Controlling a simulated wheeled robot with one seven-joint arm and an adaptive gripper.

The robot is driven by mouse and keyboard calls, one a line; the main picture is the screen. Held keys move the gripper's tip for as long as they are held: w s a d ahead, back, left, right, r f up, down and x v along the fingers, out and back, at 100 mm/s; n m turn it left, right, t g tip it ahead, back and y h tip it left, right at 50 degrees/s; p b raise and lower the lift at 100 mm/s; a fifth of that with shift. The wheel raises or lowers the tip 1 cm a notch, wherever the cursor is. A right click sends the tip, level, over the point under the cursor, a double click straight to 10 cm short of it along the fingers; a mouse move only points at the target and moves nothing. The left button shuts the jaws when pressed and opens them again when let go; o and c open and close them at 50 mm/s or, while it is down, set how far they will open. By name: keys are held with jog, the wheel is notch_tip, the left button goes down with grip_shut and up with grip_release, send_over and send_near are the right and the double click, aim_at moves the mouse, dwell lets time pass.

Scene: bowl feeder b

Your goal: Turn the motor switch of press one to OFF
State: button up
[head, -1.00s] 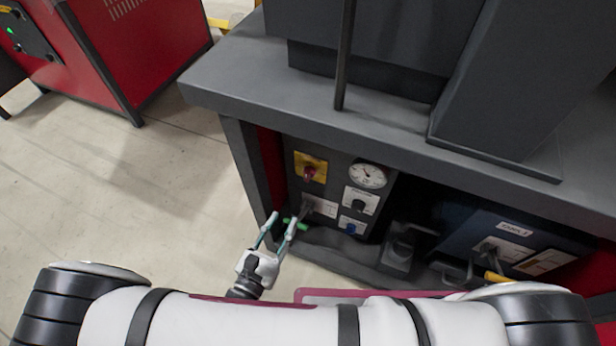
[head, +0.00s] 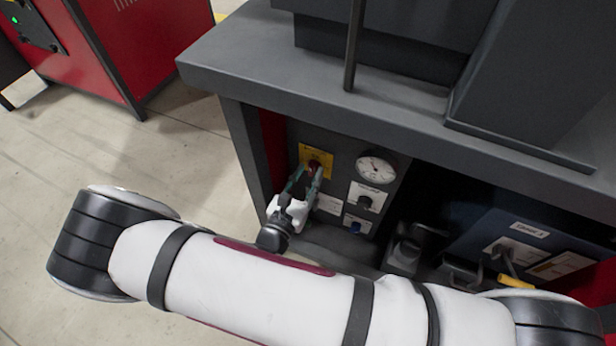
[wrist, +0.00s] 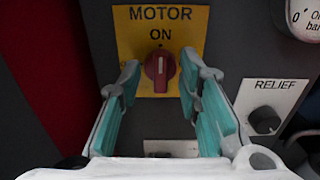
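The motor switch is a red knob (wrist: 160,68) on a yellow plate (wrist: 190,20) lettered MOTOR and ON in the wrist view. Its white mark stands upright, pointing to ON. In the head view the yellow plate (head: 326,156) is at the upper left of the grey panel, and the knob is partly hidden by the fingers. My gripper (wrist: 160,85) is open, with one green-padded finger to each side of the knob and a gap on both sides. It also shows in the head view (head: 306,174), at the panel.
A round gauge (head: 376,167) sits right of the switch. A RELIEF knob (wrist: 264,119) is at lower right. The bench top (head: 300,85) overhangs the panel. A blue box (head: 500,235) stands further right. Floor at left is clear.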

jog(key=shift+w, duration=0.15)
jog(key=shift+c, duration=0.3)
grip_shut()
